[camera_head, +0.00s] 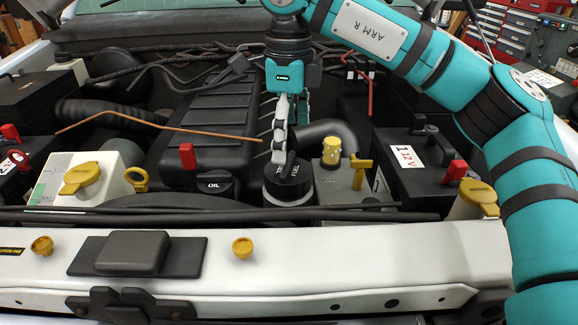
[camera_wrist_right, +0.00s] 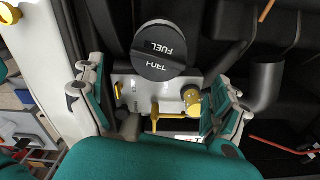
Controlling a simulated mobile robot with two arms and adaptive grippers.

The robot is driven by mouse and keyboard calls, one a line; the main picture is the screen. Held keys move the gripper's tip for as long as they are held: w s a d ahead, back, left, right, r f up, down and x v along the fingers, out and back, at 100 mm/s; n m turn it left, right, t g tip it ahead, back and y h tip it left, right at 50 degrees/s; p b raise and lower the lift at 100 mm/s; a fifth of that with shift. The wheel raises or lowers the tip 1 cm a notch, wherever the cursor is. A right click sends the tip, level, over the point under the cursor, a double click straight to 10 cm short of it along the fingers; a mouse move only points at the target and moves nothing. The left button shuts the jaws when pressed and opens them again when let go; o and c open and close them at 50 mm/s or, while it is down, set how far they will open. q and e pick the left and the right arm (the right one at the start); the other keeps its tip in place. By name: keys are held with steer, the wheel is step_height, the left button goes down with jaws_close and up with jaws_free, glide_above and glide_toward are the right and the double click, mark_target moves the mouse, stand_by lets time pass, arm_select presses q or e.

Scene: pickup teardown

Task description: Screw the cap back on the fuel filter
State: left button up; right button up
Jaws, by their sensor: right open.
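The black round fuel cap (camera_head: 290,180) sits on top of the pale cylindrical fuel filter (camera_head: 287,199) near the middle of the engine bay. Whether its thread is engaged cannot be told. My left gripper is out of view.
A black OIL cap (camera_head: 215,182) lies left of the filter. A grey reservoir with a yellow cap (camera_head: 331,151) stands close on the right, beside a yellow T-handle (camera_head: 362,172). A 12 V battery (camera_head: 419,160) is further right. The white front crossmember (camera_head: 330,260) runs in front.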

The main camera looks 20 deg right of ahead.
mark_target(288, 163)
step_height(288, 163, down, 6)
steer(key=shift+r+p, duration=0.15)
steer(key=shift+p, duration=0.35)
steer(key=shift+a+f, duration=0.1)
steer(key=shift+f, duration=0.7)
